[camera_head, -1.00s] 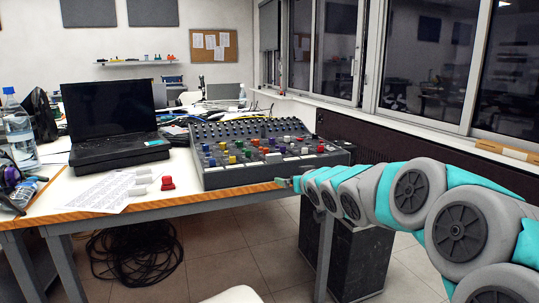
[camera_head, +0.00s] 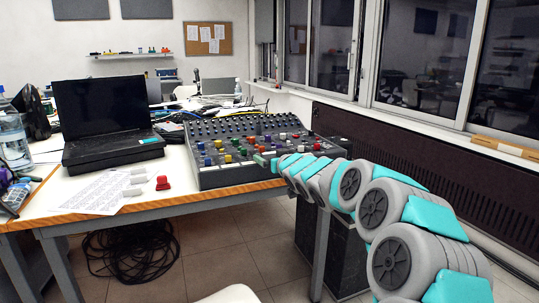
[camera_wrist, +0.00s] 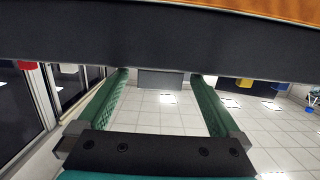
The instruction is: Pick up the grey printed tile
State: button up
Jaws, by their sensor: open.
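Two small pale grey pieces, a rear one (camera_head: 138,170) and a front one (camera_head: 132,192), lie by the printed sheet in the head view. Both are too small to tell whether either is the printed tile. My gripper (camera_head: 265,161) is at the front right of the mixing desk, well to the right of these pieces. In the wrist view my gripper (camera_wrist: 160,76) has its two green fingers wide apart, with no object between them. No grey printed tile can be made out for certain there.
The mixing desk (camera_head: 235,178) with coloured knobs is at my gripper; its dark front (camera_wrist: 160,45) crosses the wrist view. A red piece (camera_head: 162,183), printed sheet (camera_head: 90,192) and laptop (camera_head: 105,118) are left of it. The table edge (camera_head: 180,202) is orange.

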jog(key=shift+w+a+f, duration=0.1)
jog(key=shift+w+a, duration=0.15)
jog(key=shift+w, duration=0.4)
jog(key=c, duration=1.4)
